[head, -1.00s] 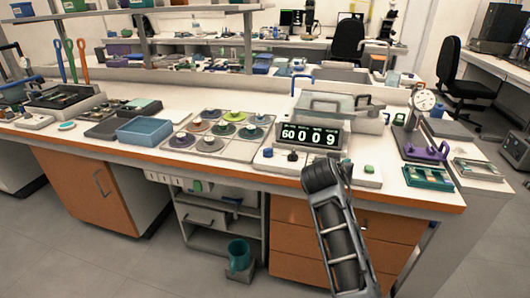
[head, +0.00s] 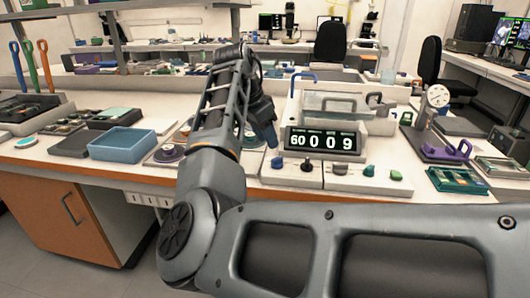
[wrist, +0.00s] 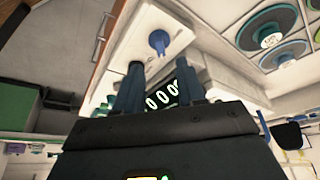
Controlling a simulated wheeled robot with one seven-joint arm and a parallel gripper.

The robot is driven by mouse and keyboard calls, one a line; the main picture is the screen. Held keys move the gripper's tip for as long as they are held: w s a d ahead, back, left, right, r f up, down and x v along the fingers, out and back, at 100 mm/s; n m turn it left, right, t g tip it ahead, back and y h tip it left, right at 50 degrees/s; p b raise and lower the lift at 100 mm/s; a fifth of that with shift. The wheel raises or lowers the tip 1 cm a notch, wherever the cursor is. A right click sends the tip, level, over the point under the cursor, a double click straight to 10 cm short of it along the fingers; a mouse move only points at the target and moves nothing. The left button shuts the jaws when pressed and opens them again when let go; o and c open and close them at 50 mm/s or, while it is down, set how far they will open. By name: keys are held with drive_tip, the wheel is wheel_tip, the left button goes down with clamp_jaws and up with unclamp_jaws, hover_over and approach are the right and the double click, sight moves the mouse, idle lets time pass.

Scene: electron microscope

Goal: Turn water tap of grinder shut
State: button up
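The grinder (head: 325,175) stands on the bench, a pale machine with a lit display (head: 322,140) reading 60 0 0 9. A blue knob (head: 277,162), which looks like the water tap, sits at its front left. In the wrist view the blue knob (wrist: 158,42) lies just beyond the fingertips, roughly centred between them. My gripper (head: 272,138) hangs above and slightly left of that knob in the head view. In the wrist view my gripper (wrist: 159,67) has its two dark fingers apart, with nothing held between them. A blue curved pipe (head: 302,77) rises behind the display.
A dark knob (head: 306,166) and a green knob (head: 369,170) are along the grinder's front. Left lie the polishing discs, partly behind my arm, and a blue tray (head: 122,145). Right stand a dial gauge (head: 437,96) and a purple-handled tool (head: 447,151).

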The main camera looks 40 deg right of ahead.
sight(276, 159)
drive_tip(key=x, duration=0.7)
drive_tip(key=shift+d+f, duration=0.15)
drive_tip(key=shift+c, duration=0.3)
clamp_jaws()
